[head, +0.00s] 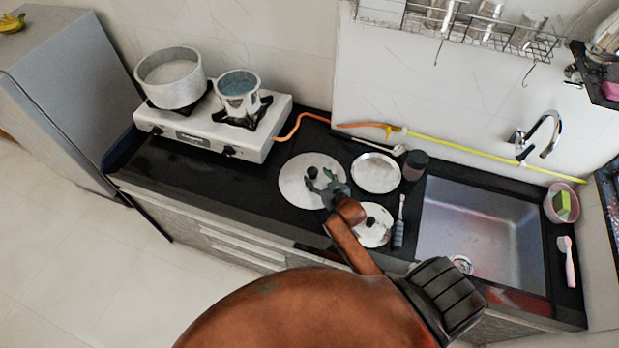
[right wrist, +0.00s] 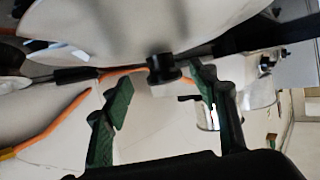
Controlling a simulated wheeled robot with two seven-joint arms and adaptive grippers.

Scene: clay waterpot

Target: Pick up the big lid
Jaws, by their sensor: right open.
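The big lid (head: 296,191) is a flat pale disc with a black knob (head: 312,172), lying on the black counter right of the stove. My right gripper (head: 321,180) is over the right part of this lid, its fingers spread close to the knob. In the right wrist view, the big lid (right wrist: 130,25) fills the top and its knob (right wrist: 163,68) stands between the open green fingers (right wrist: 165,95), near their tips, with gaps on both sides. My right gripper is empty. My left gripper is out of view.
A smaller lid (head: 370,238) lies partly behind my right arm, and a metal plate (head: 376,173) lies beside the big lid. A dark cup (head: 415,165) stands by the sink (head: 475,225). The stove (head: 265,143) holds two pots. The counter left of the big lid is clear.

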